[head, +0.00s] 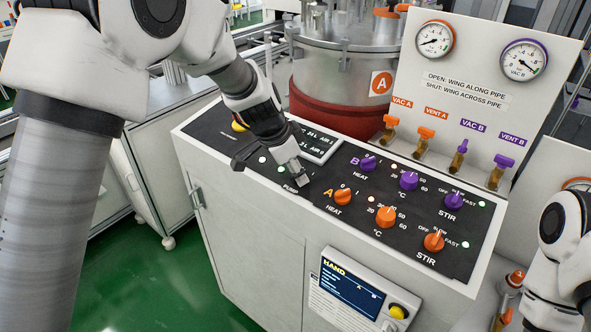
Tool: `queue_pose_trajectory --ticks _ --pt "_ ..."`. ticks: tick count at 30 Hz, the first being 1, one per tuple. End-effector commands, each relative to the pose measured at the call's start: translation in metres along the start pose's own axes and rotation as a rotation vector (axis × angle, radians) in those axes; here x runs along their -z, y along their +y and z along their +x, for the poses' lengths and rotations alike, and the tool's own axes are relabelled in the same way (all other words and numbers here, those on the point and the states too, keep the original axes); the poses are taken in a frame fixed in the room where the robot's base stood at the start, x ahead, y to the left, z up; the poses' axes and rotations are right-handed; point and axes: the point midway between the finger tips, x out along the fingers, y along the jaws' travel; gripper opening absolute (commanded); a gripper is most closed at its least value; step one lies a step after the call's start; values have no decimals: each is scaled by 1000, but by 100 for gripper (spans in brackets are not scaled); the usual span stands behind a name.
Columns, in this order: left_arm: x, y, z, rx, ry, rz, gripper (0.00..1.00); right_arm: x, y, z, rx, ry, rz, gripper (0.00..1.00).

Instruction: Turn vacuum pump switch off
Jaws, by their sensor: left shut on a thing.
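The black control panel (335,208) on the white cabinet carries the switches. My left gripper (297,176) reaches down to the panel's left part, beside a partly covered label that seems to read PUMP. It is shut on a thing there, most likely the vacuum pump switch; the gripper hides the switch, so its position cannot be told. A lit whitish lamp (280,169) shows just left of the fingers. My right gripper is out of view; only part of my right arm shows at the right edge.
Right of the gripper are orange (343,197) and purple (368,163) heat knobs, with temperature and stir knobs beyond. A display (318,143) lies close behind the gripper. The red-banded vessel (345,95) and upright gauge board (470,75) stand behind. A HAND screen (350,287) is on the front.

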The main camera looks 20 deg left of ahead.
Motion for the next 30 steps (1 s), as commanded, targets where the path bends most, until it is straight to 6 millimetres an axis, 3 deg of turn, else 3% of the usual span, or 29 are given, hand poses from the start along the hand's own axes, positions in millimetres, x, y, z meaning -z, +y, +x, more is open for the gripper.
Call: queue_pose_trajectory --ticks 8,17,30 --pt "-4 4 5 22 -9 -117 1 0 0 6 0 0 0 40" --pt "-4 5 4 83 -13 -363 1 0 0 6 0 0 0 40" --pt "-2 6 0 185 -17 -751 1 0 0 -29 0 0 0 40"
